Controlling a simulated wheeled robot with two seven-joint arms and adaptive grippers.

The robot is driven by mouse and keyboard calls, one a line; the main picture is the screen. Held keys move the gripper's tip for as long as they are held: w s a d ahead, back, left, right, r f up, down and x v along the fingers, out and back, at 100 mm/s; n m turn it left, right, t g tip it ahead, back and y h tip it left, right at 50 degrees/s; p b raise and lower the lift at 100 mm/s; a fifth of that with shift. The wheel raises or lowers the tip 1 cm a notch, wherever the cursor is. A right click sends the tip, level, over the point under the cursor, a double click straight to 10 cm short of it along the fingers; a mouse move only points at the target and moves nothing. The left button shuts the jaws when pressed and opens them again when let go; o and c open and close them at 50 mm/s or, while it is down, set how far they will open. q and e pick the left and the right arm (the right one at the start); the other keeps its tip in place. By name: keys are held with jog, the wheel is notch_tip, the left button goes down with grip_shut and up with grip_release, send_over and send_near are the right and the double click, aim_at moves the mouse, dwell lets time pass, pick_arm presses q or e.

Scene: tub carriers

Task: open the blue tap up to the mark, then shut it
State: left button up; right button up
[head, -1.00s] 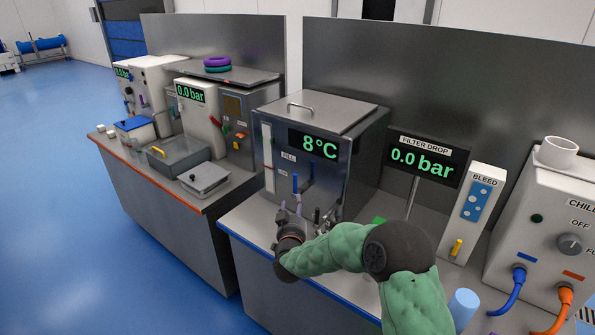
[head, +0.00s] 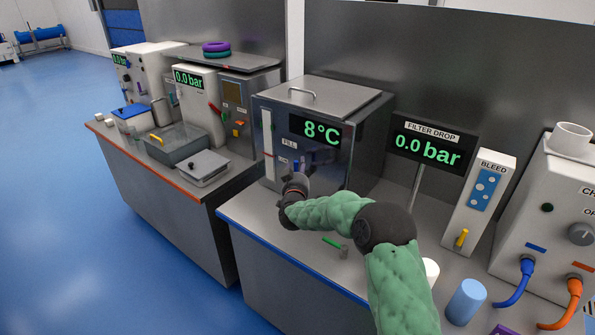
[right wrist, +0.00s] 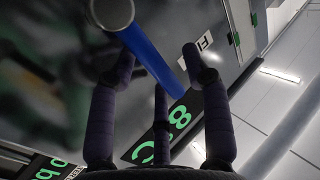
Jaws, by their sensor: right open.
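The blue tap (right wrist: 152,58) shows in the right wrist view as a blue lever with a round grey metal end. It runs slantwise between the spread fingers of my right gripper (right wrist: 157,60); I cannot tell whether any finger touches it. In the head view my right gripper (head: 295,178) is at the front of the steel tank (head: 375,125), below its 8°C display (head: 320,130), and hides most of the tap. The tank has a pale upright level strip (head: 268,145) at its left; the mark cannot be made out. My left gripper is out of view.
A green-handled valve (head: 334,243) is on the bench below my right arm. A blue cup (head: 466,301) and a white cup (head: 430,271) stand at the right. The filter drop display (head: 428,145) reads 0.0 bar. Bench is clear left of the green handle.

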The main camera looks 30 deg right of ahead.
jog(key=shift+w+d, duration=0.15)
grip_shut()
jog(key=shift+r, duration=0.1)
jog(key=shift+w+r+p, duration=0.1)
jog(key=shift+p, duration=0.7)
jog(key=shift+w+a+f+n+g+y+p, duration=0.25)
jog(key=shift+w+n+g+p, duration=0.65)
jog(key=shift+p, duration=3.3)
jog(key=shift+w+a+f+n+g+y+p, duration=0.1)
jog(key=shift+w+a+f+n+g+p, duration=0.75)
jog(key=shift+p, duration=3.3)
jog(key=shift+w+d+n+g+y+p, duration=0.15)
jog(key=shift+w+n+g+p, duration=0.8)
jog(key=shift+p, duration=3.25)
jog(key=shift+s+a+n, duration=0.1)
jog(key=shift+s+n, duration=0.35)
jog(key=shift+n, duration=0.25)
